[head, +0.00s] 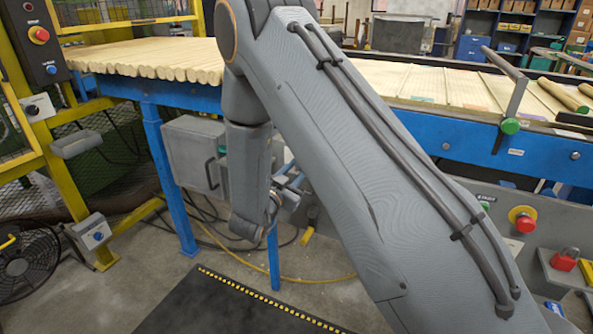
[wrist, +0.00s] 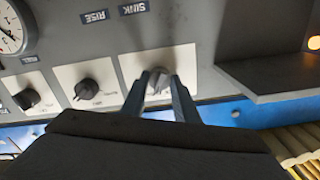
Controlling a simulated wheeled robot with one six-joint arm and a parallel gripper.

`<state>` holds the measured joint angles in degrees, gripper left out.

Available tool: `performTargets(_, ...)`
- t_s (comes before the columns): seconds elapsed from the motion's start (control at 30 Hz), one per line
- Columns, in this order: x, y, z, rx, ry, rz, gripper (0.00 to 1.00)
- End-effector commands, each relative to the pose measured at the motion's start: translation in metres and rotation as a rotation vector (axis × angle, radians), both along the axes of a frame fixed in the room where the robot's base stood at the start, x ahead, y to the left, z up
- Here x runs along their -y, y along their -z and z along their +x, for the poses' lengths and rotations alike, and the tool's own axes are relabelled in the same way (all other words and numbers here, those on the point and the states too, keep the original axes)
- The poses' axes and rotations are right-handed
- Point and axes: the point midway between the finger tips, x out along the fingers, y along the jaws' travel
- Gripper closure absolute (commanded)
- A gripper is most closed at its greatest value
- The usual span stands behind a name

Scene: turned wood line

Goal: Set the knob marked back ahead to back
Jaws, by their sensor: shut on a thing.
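In the wrist view, my gripper (wrist: 159,84) has its two fingers on either side of a grey knob (wrist: 157,75) on a white plate, and it is shut on this knob. The small marks on the plate are too blurred to read, so I cannot tell whether it is marked back ahead or where it points. Two black knobs sit on white plates to its left, a middle one (wrist: 87,90) and a far left one (wrist: 27,98). In the head view my own arm hides the held knob and most of the gripper.
A round gauge (wrist: 10,28) and upside-down labels "RISE" (wrist: 95,16) and "SINK" (wrist: 133,9) are on the panel. A dark ledge (wrist: 275,78) juts out on the right. In the head view, a blue-framed conveyor (head: 480,135) runs behind my arm; a dark mat (head: 225,305) lies on the floor.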

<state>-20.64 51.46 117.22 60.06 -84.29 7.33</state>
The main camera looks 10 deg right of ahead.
Motion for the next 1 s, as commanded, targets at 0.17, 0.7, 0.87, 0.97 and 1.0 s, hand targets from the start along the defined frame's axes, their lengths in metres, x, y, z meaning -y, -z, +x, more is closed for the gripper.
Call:
performTargets(0.17, 0.0, -0.0004, -0.0003, -0.015, 0.0, -0.019, 0.95)
performTargets(0.7, 0.0001, -0.0018, -0.001, -0.253, 0.0, -0.313, 0.95)
performTargets(0.87, 0.0, -0.002, -0.0006, -0.349, 0.0, -0.432, 0.95)
performTargets(0.97, 0.0001, -0.0014, -0.0009, -0.408, 0.0, -0.505, 0.95)
performTargets(1.0, 0.0002, -0.0014, -0.0008, -0.43, 0.0, -0.532, 0.95)
